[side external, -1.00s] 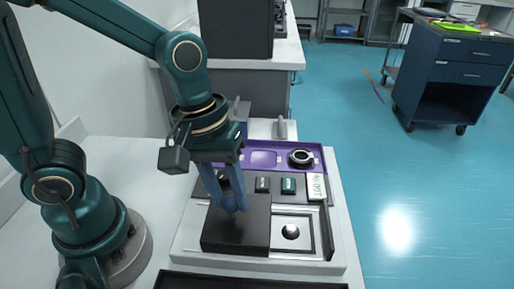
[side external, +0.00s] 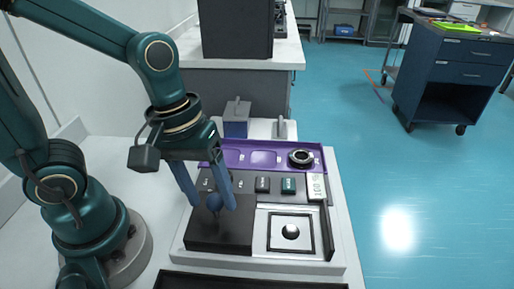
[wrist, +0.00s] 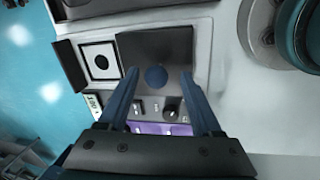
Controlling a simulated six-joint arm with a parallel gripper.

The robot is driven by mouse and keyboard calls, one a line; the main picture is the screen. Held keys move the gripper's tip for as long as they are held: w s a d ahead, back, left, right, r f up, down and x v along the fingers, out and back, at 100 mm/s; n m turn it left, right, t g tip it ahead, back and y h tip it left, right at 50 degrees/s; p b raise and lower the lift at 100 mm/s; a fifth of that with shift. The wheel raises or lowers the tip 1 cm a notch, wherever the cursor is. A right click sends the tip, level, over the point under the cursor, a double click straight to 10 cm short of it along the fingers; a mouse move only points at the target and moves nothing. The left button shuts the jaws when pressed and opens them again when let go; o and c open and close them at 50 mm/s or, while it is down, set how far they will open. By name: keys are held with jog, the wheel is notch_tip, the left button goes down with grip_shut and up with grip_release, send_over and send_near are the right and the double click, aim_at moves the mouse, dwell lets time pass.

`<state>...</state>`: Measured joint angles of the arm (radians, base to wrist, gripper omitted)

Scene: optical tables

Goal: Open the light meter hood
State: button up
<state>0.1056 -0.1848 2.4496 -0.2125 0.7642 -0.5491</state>
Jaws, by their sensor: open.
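The light meter (side external: 262,262) has a black hood (side external: 220,240), a flat dark slab lying over its left part, with a round dark-blue knob (side external: 215,202) on top. To the right of the hood, a square white-framed window (side external: 275,238) with a dark round spot lies uncovered. My gripper (side external: 211,205) is open, its blue fingers apart on either side of the knob. In the wrist view the hood (wrist: 180,45) and knob (wrist: 155,77) show between the open fingers (wrist: 160,80), with a gap to each side.
A row of dark buttons (side external: 289,185) and a purple tray (side external: 264,156) with a black ring (side external: 300,157) lie behind the hood. A thin upright plate (side external: 327,232) stands at the right edge. A dark tray (side external: 250,281) lies in front.

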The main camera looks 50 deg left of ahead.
aim_at(205, 212)
jog(key=shift+s+a+r, duration=0.15)
jog(key=shift+a+r, duration=0.05)
jog(key=shift+r, duration=1.1)
jog(key=shift+s+a+r, duration=0.1)
jog(key=shift+a+r, duration=0.1)
jog(key=shift+r, duration=1.05)
jog(key=a+m+t, duration=0.1)
jog(key=m, duration=0.1)
jog(key=a+r+m+t+y, duration=0.1)
jog(key=m+t, duration=0.1)
jog(key=a+m+t, duration=0.1)
jog(key=a+m, duration=0.1)
jog(key=shift+s+r+m+y, duration=0.15)
jog(key=shift+s+m+y, duration=0.1)
jog(key=shift+m+y, duration=0.15)
